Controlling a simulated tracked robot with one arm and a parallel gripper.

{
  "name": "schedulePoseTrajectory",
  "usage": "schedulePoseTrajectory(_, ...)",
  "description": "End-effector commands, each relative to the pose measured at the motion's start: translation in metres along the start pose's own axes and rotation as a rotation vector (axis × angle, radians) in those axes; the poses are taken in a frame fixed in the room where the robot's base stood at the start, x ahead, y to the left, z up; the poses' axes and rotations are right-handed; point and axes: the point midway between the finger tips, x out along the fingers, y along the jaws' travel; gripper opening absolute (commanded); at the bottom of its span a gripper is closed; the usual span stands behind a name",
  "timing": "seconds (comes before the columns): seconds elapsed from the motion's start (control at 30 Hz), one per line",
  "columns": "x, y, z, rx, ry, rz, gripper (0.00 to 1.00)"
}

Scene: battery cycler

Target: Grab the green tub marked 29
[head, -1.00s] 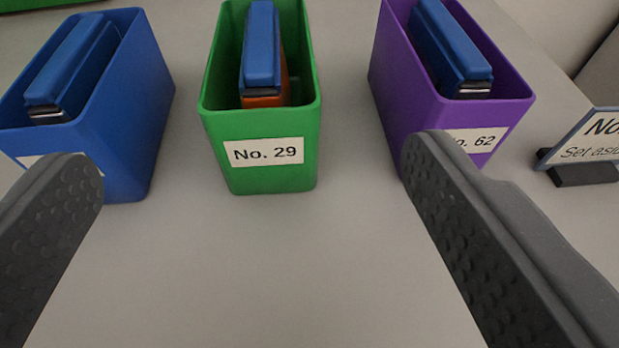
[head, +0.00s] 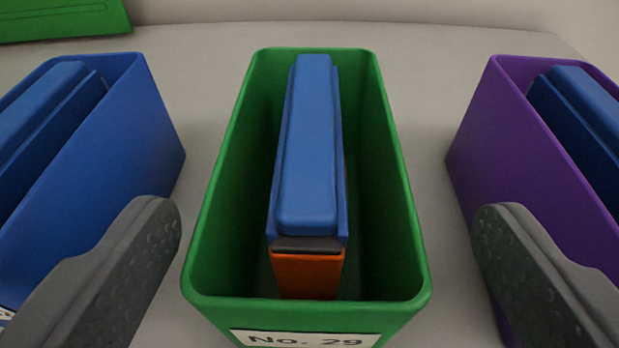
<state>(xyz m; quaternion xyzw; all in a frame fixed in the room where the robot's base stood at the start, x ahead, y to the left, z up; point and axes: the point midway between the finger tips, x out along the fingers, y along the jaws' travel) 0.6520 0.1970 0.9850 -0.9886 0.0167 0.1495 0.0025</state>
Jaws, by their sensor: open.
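The green tub (head: 207,243) marked No. 29 stands upright in the middle of the head view. Its white label (head: 305,339) is partly cut off by the bottom edge. Inside it a blue item (head: 307,150) with an orange lower part (head: 308,273) stands lengthwise. My gripper (head: 325,228) is open, with one dark grey finger on either side of the tub's near end. A gap shows between each finger and the tub's walls, and nothing is held.
A blue tub (head: 140,130) stands close on the left and a purple tub (head: 500,150) on the right, each holding a blue item. My fingers overlap both in the view. A green object (head: 65,18) lies at the back left. The grey surface behind the green tub is clear.

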Motion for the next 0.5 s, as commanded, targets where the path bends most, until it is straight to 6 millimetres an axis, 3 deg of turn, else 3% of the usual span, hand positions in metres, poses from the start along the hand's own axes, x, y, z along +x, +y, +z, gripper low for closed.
schedulePoseTrajectory(0.3,0.039,-0.005,0.006,0.001,-0.001,0.002,0.84)
schedulePoseTrajectory(0.5,0.045,-0.005,0.004,0.001,0.0,0.001,0.84)
